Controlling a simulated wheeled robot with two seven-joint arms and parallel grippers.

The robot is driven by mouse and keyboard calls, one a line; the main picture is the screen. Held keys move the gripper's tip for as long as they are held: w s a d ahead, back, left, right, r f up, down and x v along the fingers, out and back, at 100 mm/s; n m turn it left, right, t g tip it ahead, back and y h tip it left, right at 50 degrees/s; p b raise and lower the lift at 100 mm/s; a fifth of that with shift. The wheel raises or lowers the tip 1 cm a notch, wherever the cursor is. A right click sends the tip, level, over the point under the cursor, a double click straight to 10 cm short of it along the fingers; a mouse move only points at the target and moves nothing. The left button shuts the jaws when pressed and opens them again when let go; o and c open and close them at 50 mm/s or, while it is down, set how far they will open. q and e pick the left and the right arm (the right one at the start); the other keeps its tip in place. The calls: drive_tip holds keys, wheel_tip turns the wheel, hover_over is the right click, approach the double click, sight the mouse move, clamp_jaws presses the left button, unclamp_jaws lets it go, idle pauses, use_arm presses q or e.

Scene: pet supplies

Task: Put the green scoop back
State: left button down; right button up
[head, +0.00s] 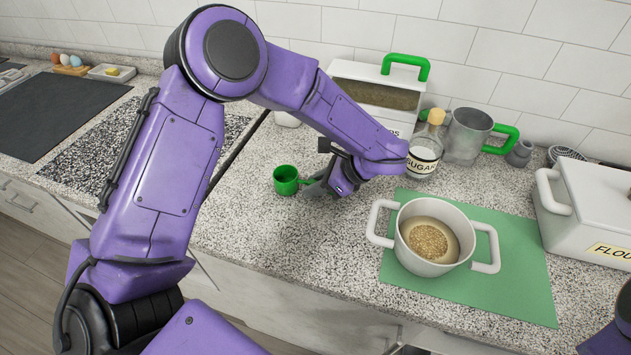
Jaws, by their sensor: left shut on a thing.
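The green scoop (286,180) is a small round cup with a short handle that points right. My left gripper (312,184) is shut on that handle, with the cup sticking out to the left over the speckled counter. I cannot tell whether the cup touches the counter. The fingertips are partly hidden by the gripper body. Behind my left arm stands a white bin (345,72) with brown seeds or grain inside and a label partly hidden by the arm. A green handle (406,64) rises at its back right. My right gripper is out of view.
A white two-handled pot (418,262) holding grain stands on a green mat (510,292). A sugar jar (425,150) and a metal jug (465,137) with a green handle stand behind. A white flour box (590,215) is at right. Bare counter (290,240) lies before the scoop.

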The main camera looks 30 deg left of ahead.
use_arm(q)
drive_tip(key=shift+f, duration=0.2)
drive_tip(key=c, duration=0.9)
unclamp_jaws()
drive_tip(key=shift+r, duration=0.25)
drive_tip(key=shift+w+d+r, duration=0.1)
drive_tip(key=shift+d+r, duration=0.05)
drive_tip(key=shift+d, duration=0.1)
drive_tip(key=b+v, duration=0.3)
drive_tip(key=v, duration=0.8)
drive_tip(key=shift+d+r, duration=0.1)
drive_tip(key=shift+r, duration=0.1)
